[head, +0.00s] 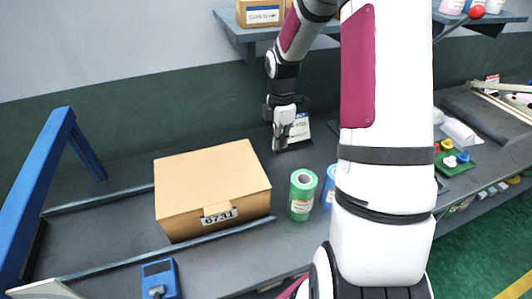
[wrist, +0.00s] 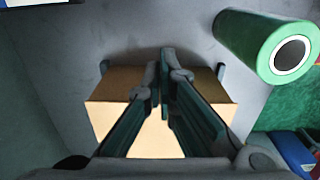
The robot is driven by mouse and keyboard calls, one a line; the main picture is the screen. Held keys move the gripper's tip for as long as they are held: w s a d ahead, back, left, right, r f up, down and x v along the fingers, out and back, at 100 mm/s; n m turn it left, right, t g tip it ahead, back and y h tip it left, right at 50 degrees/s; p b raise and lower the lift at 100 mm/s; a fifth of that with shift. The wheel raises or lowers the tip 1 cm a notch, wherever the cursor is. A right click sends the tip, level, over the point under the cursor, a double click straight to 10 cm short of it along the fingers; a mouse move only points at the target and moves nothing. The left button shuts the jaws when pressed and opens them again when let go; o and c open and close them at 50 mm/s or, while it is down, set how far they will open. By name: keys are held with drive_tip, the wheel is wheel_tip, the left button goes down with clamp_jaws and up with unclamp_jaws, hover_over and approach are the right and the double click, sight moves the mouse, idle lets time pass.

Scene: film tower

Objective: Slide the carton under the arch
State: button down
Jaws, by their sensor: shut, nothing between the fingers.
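The carton (head: 210,180) is a closed brown box with a label reading 6731 on its near face. It sits between two low rails on the bench. The arch (head: 62,145) is a blue frame at the left, and the carton stands to its right, outside it. My gripper (head: 278,146) is beyond the carton's right end, near the back wall, apart from it in the head view. In the wrist view my gripper (wrist: 165,70) is shut and empty, with the carton (wrist: 110,115) behind the fingers. Contact there cannot be told.
A green roll (head: 302,195) stands right of the carton, with a blue roll (head: 328,187) partly hidden by my arm. The near rail (head: 160,257) and far rail (head: 98,200) run leftward. The bench between carton and arch is clear.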

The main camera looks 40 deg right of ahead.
wheel_tip(320, 180, down, 10)
drive_tip(key=shift+r+p, duration=0.15)
drive_tip(key=shift+p, duration=0.2)
drive_tip(key=shift+w+a+p, duration=0.15)
drive_tip(key=shift+a, duration=0.45)
drive_tip(key=shift+w+a+p, duration=0.15)
drive_tip(key=shift+a, duration=0.4)
drive_tip(key=shift+w+a, duration=0.25)
drive_tip(key=shift+a, duration=0.5)
